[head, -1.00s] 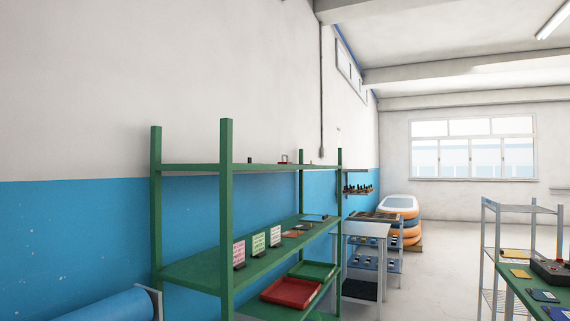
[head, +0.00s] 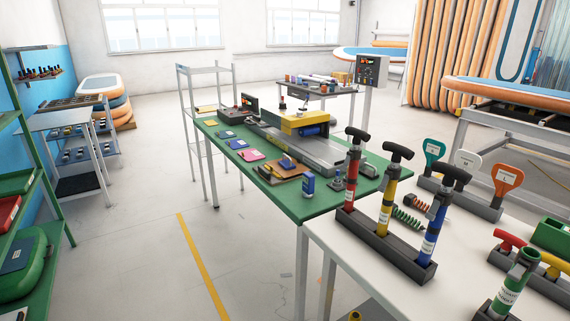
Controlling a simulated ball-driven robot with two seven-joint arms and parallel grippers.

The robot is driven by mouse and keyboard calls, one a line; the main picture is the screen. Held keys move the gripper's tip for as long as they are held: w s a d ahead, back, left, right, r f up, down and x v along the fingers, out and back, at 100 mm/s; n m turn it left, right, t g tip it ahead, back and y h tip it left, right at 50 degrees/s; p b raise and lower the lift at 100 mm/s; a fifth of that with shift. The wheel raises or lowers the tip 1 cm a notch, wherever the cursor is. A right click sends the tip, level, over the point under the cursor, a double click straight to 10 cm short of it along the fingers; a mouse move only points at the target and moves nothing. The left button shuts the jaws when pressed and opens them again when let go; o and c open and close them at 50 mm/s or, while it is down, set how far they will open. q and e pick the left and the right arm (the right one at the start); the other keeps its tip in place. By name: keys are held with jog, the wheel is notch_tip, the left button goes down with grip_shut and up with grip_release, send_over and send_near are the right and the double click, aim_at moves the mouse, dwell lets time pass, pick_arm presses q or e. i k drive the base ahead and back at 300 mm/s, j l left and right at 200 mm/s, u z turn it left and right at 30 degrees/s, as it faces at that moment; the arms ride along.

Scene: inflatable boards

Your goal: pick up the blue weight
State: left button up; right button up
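I see no thing that is clearly the blue weight. A small upright blue object with a pale label (head: 308,184) stands near the front edge of the green table (head: 285,208); it is too small to tell what it is. A blue roller-like part (head: 315,130) sits under the yellow block (head: 304,119) of a grey machine on the same table. Neither of my grippers shows in the head view.
A white table (head: 343,250) at the right front holds red, yellow and blue hand pumps in a dark rack (head: 385,252), and several paddles. Green shelves (head: 60,240) stand at the left. The floor (head: 140,240) between is open, with a yellow line.

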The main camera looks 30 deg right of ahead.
aim_at(287, 164)
jog(key=i+z, duration=0.15)
jog(key=z, duration=1.1)
